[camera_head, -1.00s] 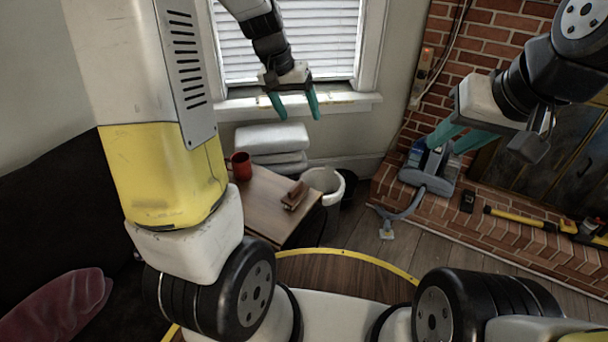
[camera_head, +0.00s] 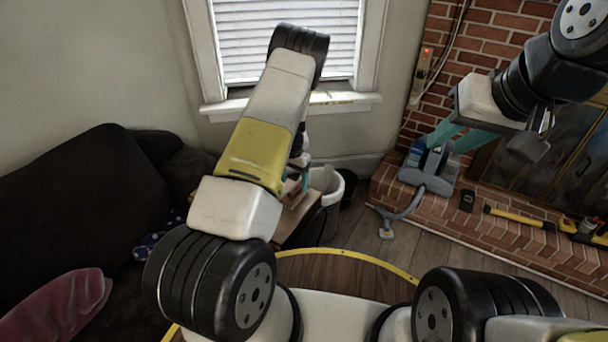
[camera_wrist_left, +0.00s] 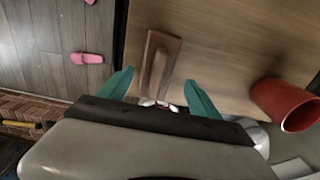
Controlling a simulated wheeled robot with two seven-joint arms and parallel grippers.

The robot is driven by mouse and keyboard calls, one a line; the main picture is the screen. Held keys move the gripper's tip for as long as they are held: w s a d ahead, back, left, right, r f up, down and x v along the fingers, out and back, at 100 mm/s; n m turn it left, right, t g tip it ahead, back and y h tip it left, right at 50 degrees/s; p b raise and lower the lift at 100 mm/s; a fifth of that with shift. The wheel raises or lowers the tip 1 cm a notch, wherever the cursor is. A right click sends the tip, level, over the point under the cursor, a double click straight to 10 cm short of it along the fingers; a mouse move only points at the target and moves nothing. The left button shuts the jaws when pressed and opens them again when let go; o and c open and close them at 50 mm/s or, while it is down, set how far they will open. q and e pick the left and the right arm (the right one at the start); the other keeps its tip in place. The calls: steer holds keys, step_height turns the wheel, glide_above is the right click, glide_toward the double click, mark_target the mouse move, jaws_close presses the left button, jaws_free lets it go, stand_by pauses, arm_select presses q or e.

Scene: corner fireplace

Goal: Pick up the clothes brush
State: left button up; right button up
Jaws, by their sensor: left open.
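The clothes brush (camera_wrist_left: 158,62), brown and wooden with a raised handle along its back, lies on the wooden side table (camera_wrist_left: 225,30) in the left wrist view. My left gripper (camera_wrist_left: 158,78) is open, with one teal finger on each side of the brush's near end and a gap on both sides. In the head view my left arm hides most of the brush, and only part of the left gripper (camera_head: 305,180) shows. My right gripper (camera_head: 446,144) is open and empty in front of the brick fireplace.
A white bin (camera_head: 333,186) stands beside the table. A grey-blue vacuum cleaner (camera_head: 428,170) stands at the brick hearth (camera_head: 480,222). A dark sofa (camera_head: 80,205) is at left.

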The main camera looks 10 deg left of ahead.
mark_target(295, 191)
arm_select(q)
steer(key=f, duration=0.5)
steer(key=shift+d+f, duration=0.2)
steer(key=shift+f, duration=0.1)
steer(key=c, duration=1.5)
steer(key=shift+r, duration=0.15)
steer(key=shift+c, duration=0.2)
steer(key=r, duration=0.3)
steer(key=shift+s+r, duration=0.25)
steer(key=s, duration=1)
steer(key=s+a+r, duration=0.1)
steer(key=s, duration=0.4)
steer(key=shift+s+r, duration=0.1)
steer(key=shift+s, duration=0.25)
